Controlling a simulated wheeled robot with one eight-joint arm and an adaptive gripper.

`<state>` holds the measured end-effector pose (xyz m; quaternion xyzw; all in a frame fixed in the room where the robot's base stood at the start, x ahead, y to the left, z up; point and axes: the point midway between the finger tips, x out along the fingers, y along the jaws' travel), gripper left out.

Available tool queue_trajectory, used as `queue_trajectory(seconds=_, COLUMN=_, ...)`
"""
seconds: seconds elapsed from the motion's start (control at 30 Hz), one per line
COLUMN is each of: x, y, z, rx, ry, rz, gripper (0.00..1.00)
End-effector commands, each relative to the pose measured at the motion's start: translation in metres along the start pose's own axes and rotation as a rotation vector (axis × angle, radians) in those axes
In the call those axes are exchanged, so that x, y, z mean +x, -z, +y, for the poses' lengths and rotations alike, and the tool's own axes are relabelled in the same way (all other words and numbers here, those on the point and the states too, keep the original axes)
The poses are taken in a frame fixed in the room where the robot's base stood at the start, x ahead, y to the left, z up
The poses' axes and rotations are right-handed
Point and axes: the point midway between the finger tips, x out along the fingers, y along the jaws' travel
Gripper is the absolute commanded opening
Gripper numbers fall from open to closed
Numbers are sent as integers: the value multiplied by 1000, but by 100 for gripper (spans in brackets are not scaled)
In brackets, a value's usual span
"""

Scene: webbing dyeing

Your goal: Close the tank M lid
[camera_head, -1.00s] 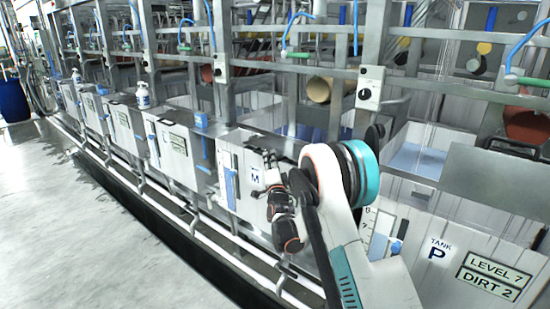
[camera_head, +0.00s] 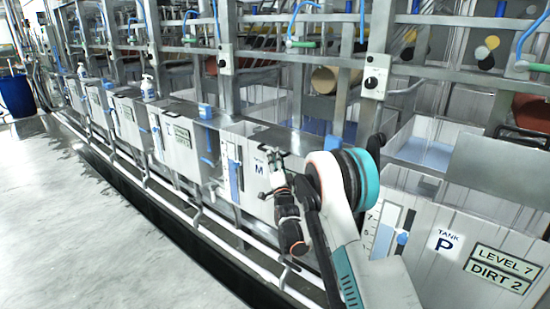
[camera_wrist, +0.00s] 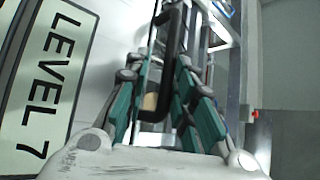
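Tank M (camera_head: 234,187) is a pale box in the middle of the row, with a blue level gauge and an M label (camera_head: 258,168) on its front. A flat grey top, apparently its lid (camera_head: 251,129), lies above; its exact angle is hard to tell. My gripper (camera_head: 273,154) is at the upper front of tank M, right of the label. In the wrist view, its teal fingers (camera_wrist: 162,68) are apart, with a dark curved handle (camera_wrist: 174,62) between or just beyond them. Contact with the handle cannot be told. My arm hides tank M's right side.
Tank P (camera_head: 455,245) stands at the right with a LEVEL 7 DIRT 2 sign (camera_head: 497,268). A LEVEL 7 sign also shows close at left in the wrist view (camera_wrist: 45,85). White pipes (camera_head: 240,240) run along the tank bases. The floor (camera_head: 90,220) at left is clear.

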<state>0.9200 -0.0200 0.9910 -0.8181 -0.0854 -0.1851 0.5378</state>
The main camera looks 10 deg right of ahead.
Motion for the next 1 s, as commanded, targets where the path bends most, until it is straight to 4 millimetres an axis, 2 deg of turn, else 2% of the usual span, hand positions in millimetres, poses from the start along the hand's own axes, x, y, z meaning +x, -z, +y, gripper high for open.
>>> queue_trajectory(seconds=0.03, x=-2, y=1, z=8, rx=-1, ry=-12, rz=-2, gripper=32)
queue_trajectory(seconds=0.87, x=0, y=-2, z=2, rx=-2, ry=-8, rz=-5, gripper=32)
queue_trajectory(seconds=1.0, x=3, y=1, z=-3, rx=12, ry=-21, rz=-3, gripper=32)
